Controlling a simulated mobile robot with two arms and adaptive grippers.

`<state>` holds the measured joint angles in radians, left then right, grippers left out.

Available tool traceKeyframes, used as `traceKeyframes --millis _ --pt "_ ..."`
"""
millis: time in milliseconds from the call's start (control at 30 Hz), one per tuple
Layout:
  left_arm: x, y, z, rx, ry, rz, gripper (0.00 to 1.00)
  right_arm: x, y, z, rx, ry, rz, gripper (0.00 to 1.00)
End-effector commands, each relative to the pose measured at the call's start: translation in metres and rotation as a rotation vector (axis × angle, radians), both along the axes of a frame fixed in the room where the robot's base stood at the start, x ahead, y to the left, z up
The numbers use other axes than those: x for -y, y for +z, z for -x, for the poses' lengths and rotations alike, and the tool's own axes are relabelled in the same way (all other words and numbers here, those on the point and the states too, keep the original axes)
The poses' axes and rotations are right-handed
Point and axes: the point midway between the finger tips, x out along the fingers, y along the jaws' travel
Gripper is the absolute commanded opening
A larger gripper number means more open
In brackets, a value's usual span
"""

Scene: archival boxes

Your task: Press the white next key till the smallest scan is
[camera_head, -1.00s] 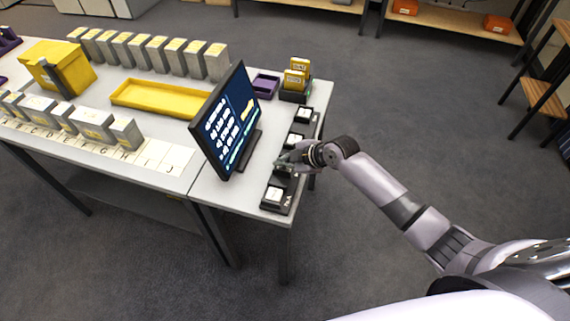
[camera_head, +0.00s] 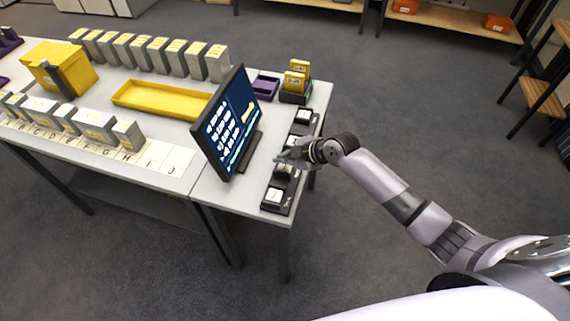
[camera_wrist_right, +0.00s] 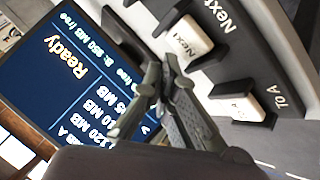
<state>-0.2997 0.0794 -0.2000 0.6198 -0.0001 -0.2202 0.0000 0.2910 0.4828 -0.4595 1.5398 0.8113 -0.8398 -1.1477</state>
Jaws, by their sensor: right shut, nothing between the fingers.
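The white next key (camera_wrist_right: 183,42), labelled "Next", sits on a black key block in the right wrist view. My right gripper (camera_wrist_right: 166,72) is shut and empty, its fingertips close beside this key; I cannot tell whether they touch it. In the head view my right gripper (camera_head: 283,156) is over the row of keys at the table's right edge and partly covers the key below it. The monitor (camera_head: 226,120) stands left of the keys. In the wrist view its screen (camera_wrist_right: 70,75) appears upside down, with "Ready" and several MB lines. My left gripper is out of view.
Another white key (camera_wrist_right: 236,107) marked "To A" is beside the next key. More keys (camera_head: 303,116) lie farther along. Yellow cartridges (camera_head: 296,76) stand in a dark holder at the back. A yellow tray (camera_head: 160,99) and grey boxes (camera_head: 217,62) fill the left table.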

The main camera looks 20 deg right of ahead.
Motion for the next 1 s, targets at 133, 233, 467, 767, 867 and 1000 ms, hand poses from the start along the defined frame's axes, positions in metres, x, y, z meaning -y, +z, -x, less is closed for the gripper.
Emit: traceKeyframes --millis 133,233,467,767,867,1000 --pt "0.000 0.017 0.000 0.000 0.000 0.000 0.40 0.000 0.020 0.000 0.001 0.000 0.001 0.00" --pt "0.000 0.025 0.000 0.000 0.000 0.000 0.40 0.000 0.030 0.000 0.001 0.000 0.001 0.00" --pt "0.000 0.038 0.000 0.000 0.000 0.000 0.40 0.000 0.046 0.000 0.000 0.001 0.001 0.00" --pt "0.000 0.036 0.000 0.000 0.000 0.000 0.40 0.000 0.044 0.000 0.000 0.000 0.000 0.00" --pt "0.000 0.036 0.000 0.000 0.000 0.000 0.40 0.000 0.044 0.000 0.000 0.000 0.000 0.00" --pt "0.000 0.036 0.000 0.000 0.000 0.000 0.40 0.000 0.044 0.000 0.000 0.000 0.000 0.00"
